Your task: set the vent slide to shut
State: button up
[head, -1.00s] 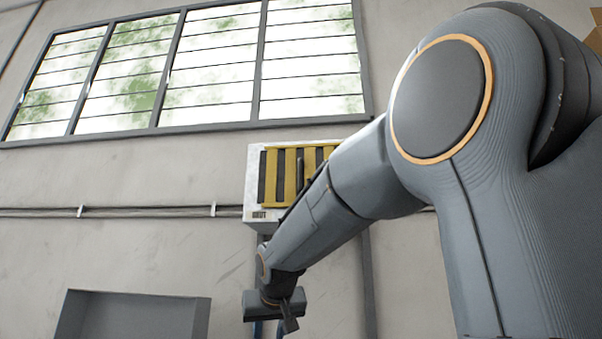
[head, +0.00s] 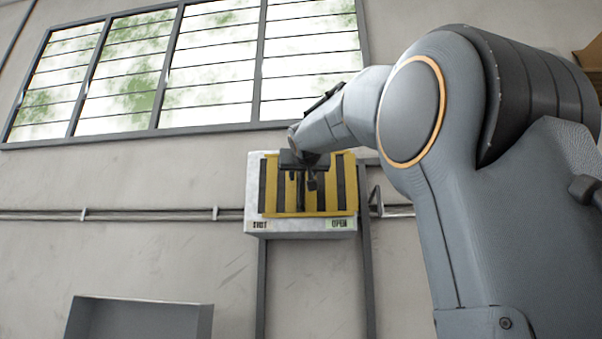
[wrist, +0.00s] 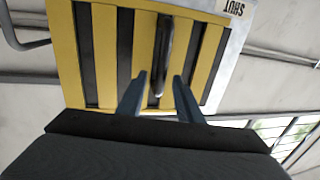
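The vent (head: 257,227) is a white box on the wall, with a "SHUT" label at its lower left and an "OPEN" label at its lower right. Its yellow slide plate (head: 325,185) shows dark gaps between the yellow bars; it also shows in the wrist view (wrist: 106,60). A dark upright handle (wrist: 163,50) stands out from the plate. My gripper (head: 306,186) is in front of the plate. In the wrist view its two fingers (wrist: 159,78) are apart and empty, with the handle lined up between them. I cannot tell whether the fingertips reach past the handle's end.
A barred window (head: 190,65) is above the vent. Pipes (head: 150,215) run along the wall on both sides. A grey box-like recess or bin (head: 140,318) is at lower left. The wall below the vent carries vertical rails (head: 262,290).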

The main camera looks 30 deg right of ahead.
jog(key=shift+p+x, duration=0.5)
jog(key=shift+x, duration=0.9)
jog(key=shift+c, duration=0.4)
grip_shut()
